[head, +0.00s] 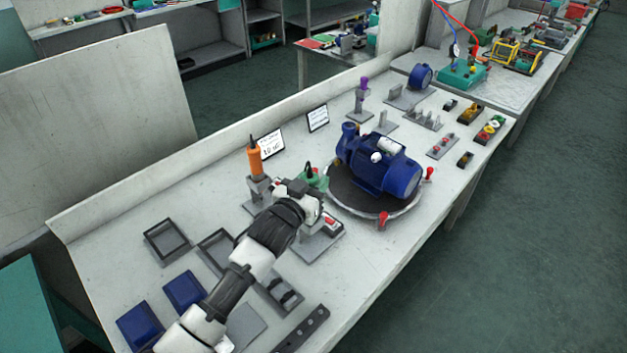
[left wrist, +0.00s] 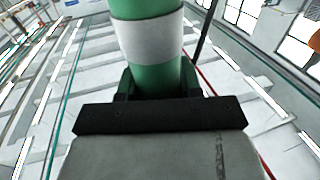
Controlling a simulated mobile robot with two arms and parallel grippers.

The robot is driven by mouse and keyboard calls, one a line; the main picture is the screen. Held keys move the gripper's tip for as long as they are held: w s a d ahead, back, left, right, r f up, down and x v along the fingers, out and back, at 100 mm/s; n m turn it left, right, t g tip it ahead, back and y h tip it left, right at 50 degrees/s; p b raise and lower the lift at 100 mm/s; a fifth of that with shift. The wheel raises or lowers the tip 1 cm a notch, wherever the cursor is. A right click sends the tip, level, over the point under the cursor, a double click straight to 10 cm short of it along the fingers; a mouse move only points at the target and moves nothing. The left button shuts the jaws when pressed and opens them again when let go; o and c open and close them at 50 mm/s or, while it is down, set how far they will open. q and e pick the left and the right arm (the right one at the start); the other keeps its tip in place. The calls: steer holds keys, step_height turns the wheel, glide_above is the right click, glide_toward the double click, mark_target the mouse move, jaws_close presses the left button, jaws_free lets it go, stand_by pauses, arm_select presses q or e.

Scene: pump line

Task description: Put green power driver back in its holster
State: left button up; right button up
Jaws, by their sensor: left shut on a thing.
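The green power driver (head: 316,180) is at the end of my left arm, at the middle of the bench beside the blue pump. In the left wrist view the driver (left wrist: 150,40) is a green cylinder with a white band. My left gripper (head: 308,186) is shut on it; in the left wrist view its dark jaws (left wrist: 158,85) sit against the green body. A grey holster base (head: 318,245) stands on the bench just below the gripper. My arm hides part of it, and I cannot tell whether the driver touches it. My right gripper is not in view.
An orange driver (head: 255,157) stands upright in a grey holster to the left, and a purple one (head: 361,90) at the back. The blue pump (head: 385,168) sits on a round turntable (head: 345,190) close to the right. Trays and blue bins (head: 140,326) lie at the front left.

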arm_select(q)
steer(key=shift+f+b, duration=0.85)
steer(key=shift+f, duration=0.45)
steer(key=o, duration=1.1)
steer(key=shift+c, duration=0.2)
steer(key=shift+f, duration=0.1)
steer(key=shift+p+v, duration=1)
steer(key=shift+v, duration=0.15)
steer(key=p+v, duration=0.2)
steer(key=v, duration=0.1)
steer(key=shift+s+a, duration=0.25)
steer(key=shift+s, duration=0.05)
